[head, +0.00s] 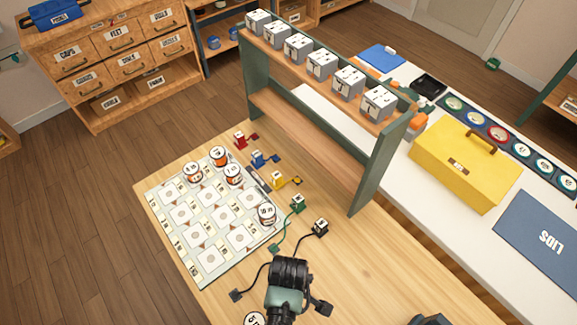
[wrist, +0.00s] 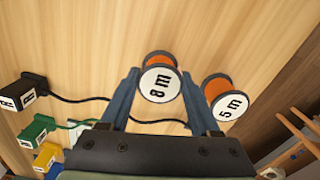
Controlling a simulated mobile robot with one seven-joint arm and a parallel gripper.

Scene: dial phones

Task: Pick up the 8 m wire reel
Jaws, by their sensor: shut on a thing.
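The 8 m wire reel (wrist: 160,82) has an orange winding and a white end face marked "8 m". In the wrist view it sits between the two blue fingers of my gripper (wrist: 159,88), which is shut on it. It is close over the wooden table top; I cannot tell if it still touches the wood. In the head view my gripper (head: 288,275) is above the front part of the table and hides this reel. The 5 m reel (wrist: 216,92) stands just right of it in the wrist view, and partly shows at the bottom edge of the head view (head: 254,319).
A white grid mat (head: 183,232) with several reels lies left. Black (head: 320,226), green (head: 298,203), yellow and other coloured plugs with leads lie beside it; a black lead runs near my gripper. A green-sided shelf (head: 372,165) with grey boxes stands behind.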

